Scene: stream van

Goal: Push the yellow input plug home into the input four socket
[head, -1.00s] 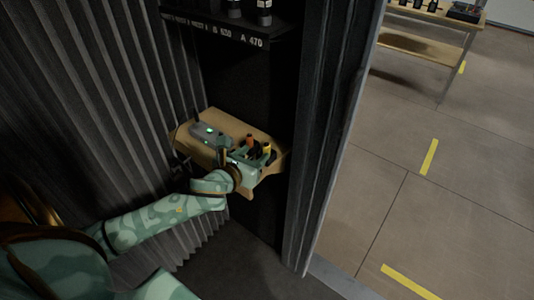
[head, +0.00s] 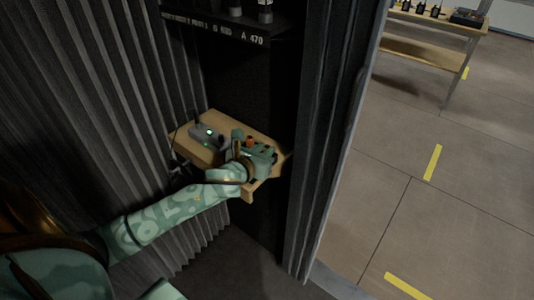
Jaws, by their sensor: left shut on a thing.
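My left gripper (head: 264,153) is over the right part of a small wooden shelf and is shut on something. Its fingers and hand hide what is between them. The yellow input plug does not show now; its place of a second ago is behind the gripper, so it is most likely the thing held. A grey box with a green light (head: 206,135) sits on the shelf, left of the gripper. I cannot make out the input four socket or how deep any plug sits. My right gripper is not in view.
The wooden shelf (head: 188,145) is in a dark recess between pleated grey curtains (head: 95,110). A small orange object (head: 250,143) shows just beside the gripper. A dark rack shelf (head: 225,31) hangs above. A table (head: 425,50) stands far off at right.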

